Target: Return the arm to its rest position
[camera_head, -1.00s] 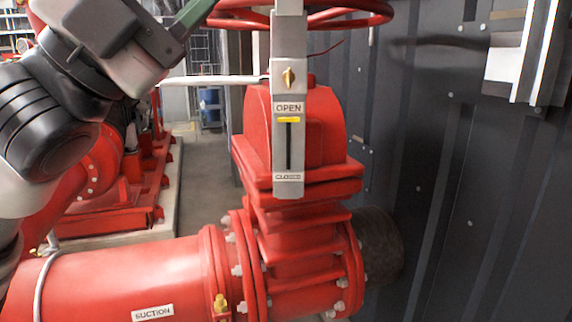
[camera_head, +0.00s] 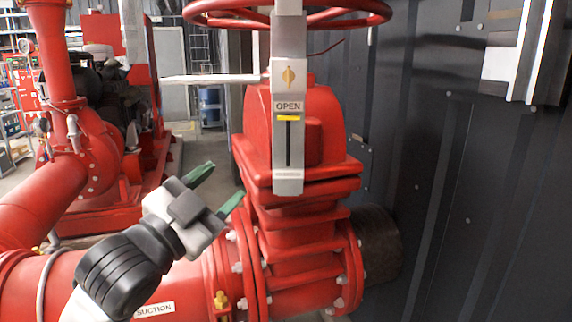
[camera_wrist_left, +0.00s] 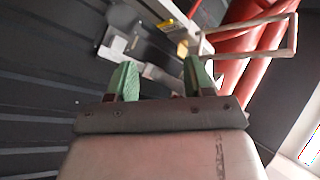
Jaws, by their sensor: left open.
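My left gripper (camera_head: 217,189) is in the lower middle left of the head view, in front of the red suction pipe (camera_head: 180,262) and left of the red valve body (camera_head: 300,225). Its two green fingers are spread apart with nothing between them. In the left wrist view the green fingers of this gripper (camera_wrist_left: 160,80) also stand apart and empty. My left arm comes in from the lower left and covers part of the pipe and its label. My right gripper is in neither view.
The valve's grey indicator plate (camera_head: 288,150) shows a yellow mark just below "OPEN". The red handwheel (camera_head: 330,14) is at the top. A dark ribbed wall (camera_head: 440,200) closes off the right. Red pump machinery (camera_head: 95,150) stands at the left, with grey floor (camera_head: 205,165) behind.

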